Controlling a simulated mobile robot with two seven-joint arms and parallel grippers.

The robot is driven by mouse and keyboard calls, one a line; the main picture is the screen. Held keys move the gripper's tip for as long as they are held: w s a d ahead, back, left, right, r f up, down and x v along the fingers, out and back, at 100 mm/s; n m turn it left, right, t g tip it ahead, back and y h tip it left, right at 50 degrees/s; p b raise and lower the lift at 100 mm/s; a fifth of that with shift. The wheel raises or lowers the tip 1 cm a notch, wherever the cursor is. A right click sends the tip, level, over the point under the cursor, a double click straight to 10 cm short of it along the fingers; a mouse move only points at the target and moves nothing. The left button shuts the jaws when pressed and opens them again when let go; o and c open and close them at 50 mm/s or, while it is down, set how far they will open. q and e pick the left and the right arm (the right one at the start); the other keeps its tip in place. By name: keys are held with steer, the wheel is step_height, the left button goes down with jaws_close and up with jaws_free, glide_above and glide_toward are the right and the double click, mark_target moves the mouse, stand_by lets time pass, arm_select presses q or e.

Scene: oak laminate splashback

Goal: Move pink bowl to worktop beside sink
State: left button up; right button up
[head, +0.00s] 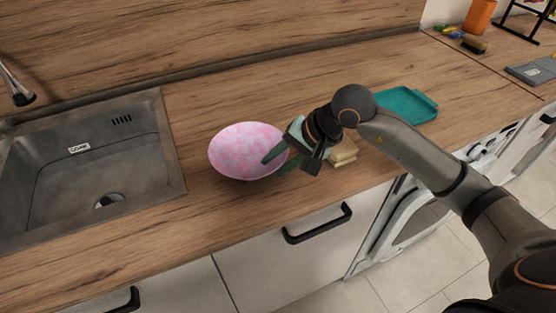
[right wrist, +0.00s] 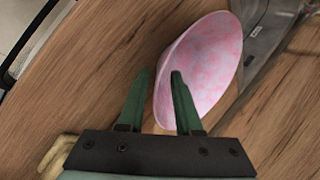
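The pink mottled bowl (head: 240,148) is at the worktop (head: 205,215), just right of the sink (head: 92,165). I cannot tell whether it rests fully on the wood. My right gripper (head: 272,165) is at the bowl's right rim. In the right wrist view, the bowl (right wrist: 212,62) lies ahead of the gripper (right wrist: 160,74). One green finger is inside the bowl and the other is outside, with the rim between them. The fingers are apart, with a gap visible beside the bowl wall. My left gripper is not in view.
A pale yellow block (head: 343,152) lies just right of my right gripper. A teal tray (head: 408,104) is further right. A brush (head: 474,44) and an orange container (head: 479,16) stand at the far right. Worktop in front of the bowl is clear.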

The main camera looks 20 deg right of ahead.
steer(key=shift+r, duration=0.1)
steer(key=shift+r+p, duration=0.2)
steer(key=shift+p, duration=0.15)
steer(key=v, duration=1.1)
steer(key=shift+s+d+r+b, duration=0.2)
steer(key=shift+r+b, duration=0.05)
steer(key=shift+b, duration=0.15)
